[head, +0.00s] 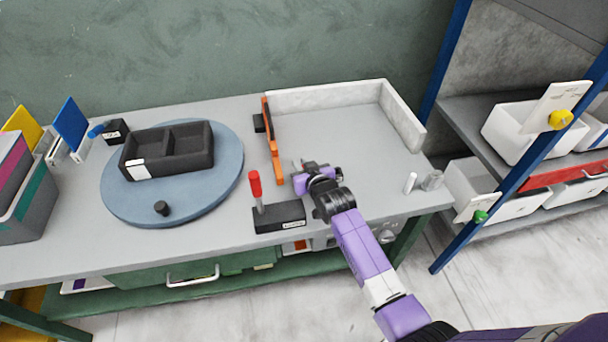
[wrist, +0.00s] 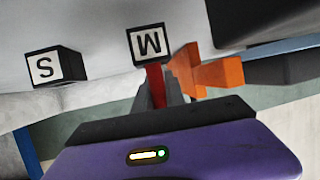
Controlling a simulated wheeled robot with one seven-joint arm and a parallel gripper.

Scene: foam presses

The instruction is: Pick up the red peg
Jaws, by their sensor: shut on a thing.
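My gripper (head: 299,167) is low over the grey table, just right of an orange bar, in the head view. In the wrist view its two grey fingers (wrist: 158,94) are shut on the red peg (wrist: 156,82), which shows as a narrow red strip between them. The peg is not clear in the head view.
The orange bar (head: 272,140) stands close left of my gripper. A red-handled lever (head: 255,186) rises from a black base (head: 279,217) nearby. A white-walled tray (head: 405,115) is behind. A blue turntable (head: 222,187) carries a black two-part box (head: 139,169).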

